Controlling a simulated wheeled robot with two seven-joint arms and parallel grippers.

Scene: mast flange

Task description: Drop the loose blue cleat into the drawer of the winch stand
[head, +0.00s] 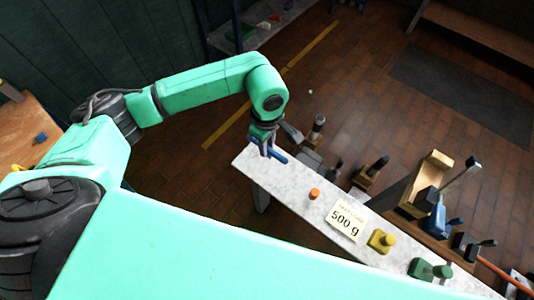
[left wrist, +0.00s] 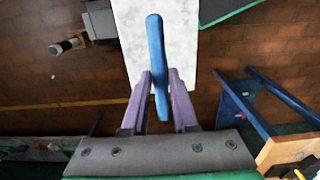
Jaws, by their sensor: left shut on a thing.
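My left gripper (head: 266,148) is shut on a long blue cleat (head: 278,155), over the far left end of a pale speckled bench top. In the left wrist view the blue cleat (left wrist: 156,50) sticks out lengthwise between the two purple fingers of my left gripper (left wrist: 159,74), with the bench top behind it. I cannot tell from these frames whether it clears the bench. A wooden stand (head: 402,192) with dark and blue fittings rises behind the bench at the right. I cannot make out a drawer. My right gripper is not in view.
On the bench top (head: 270,180) stand an orange cylinder (head: 314,194), a "500 g" card (head: 345,222), a yellow block (head: 381,240) and a green block (head: 430,269). Dark fittings with handles line its far side. My green arm link covers the lower picture.

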